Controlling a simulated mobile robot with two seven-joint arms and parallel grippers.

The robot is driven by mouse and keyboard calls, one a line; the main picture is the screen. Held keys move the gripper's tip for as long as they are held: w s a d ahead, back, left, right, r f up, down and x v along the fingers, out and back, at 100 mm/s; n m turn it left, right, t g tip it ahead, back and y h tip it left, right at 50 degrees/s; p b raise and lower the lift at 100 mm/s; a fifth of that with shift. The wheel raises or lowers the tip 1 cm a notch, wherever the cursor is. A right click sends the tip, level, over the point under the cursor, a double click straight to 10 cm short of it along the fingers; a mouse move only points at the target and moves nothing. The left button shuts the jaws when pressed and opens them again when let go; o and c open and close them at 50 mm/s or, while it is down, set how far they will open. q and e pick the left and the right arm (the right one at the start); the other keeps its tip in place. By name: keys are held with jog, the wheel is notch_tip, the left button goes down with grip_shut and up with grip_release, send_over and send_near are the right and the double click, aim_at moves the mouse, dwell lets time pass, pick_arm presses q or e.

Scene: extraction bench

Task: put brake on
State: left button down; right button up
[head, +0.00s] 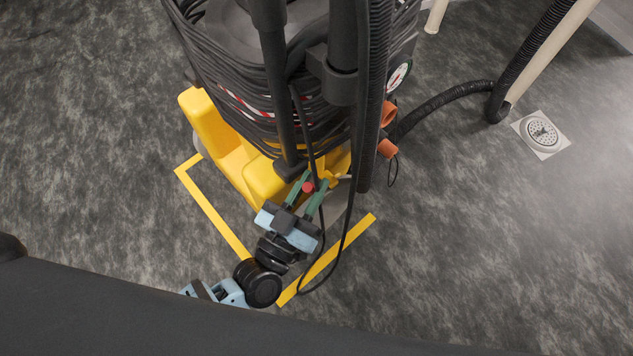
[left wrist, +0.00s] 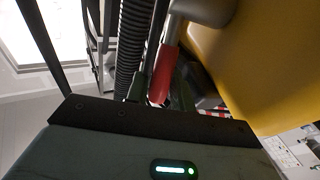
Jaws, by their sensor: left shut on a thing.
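The brake lever, a grey metal bar with a red grip (left wrist: 164,74), shows in the left wrist view beside the yellow base. In the head view only a small red part of the grip (head: 308,187) shows. My left gripper (head: 314,188) has its green fingers on either side of the red grip and is shut on it. In the left wrist view the fingertips (left wrist: 159,92) flank the lower end of the grip. The machine's yellow base (head: 228,147) stands on the floor, wound with dark hoses and cables above. My right gripper is not in view.
Yellow floor tape (head: 212,212) marks a corner around the base. A thin black cable (head: 339,251) hangs in a loop beside my left gripper. A ribbed hose (head: 443,100) runs right, near a floor drain (head: 541,134).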

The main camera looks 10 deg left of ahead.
pick_arm(q)
jog(key=t+b, duration=0.1)
jog(key=s+f+t+b, duration=0.1)
jog(key=b, duration=0.1)
jog(key=shift+a+f+n+b, duration=0.1)
jog(key=shift+a+n+b, duration=0.2)
jog(key=shift+a+n, duration=0.1)
jog(key=t, duration=0.1)
jog(key=s+n+t+b, duration=0.1)
jog(key=shift+a+f+t, duration=0.3)
jog(key=shift+a+f, duration=0.05)
jog(key=shift+n, duration=0.3)
jog(key=c, duration=1.5)
grip_release()
jog(key=shift+o, duration=1.3)
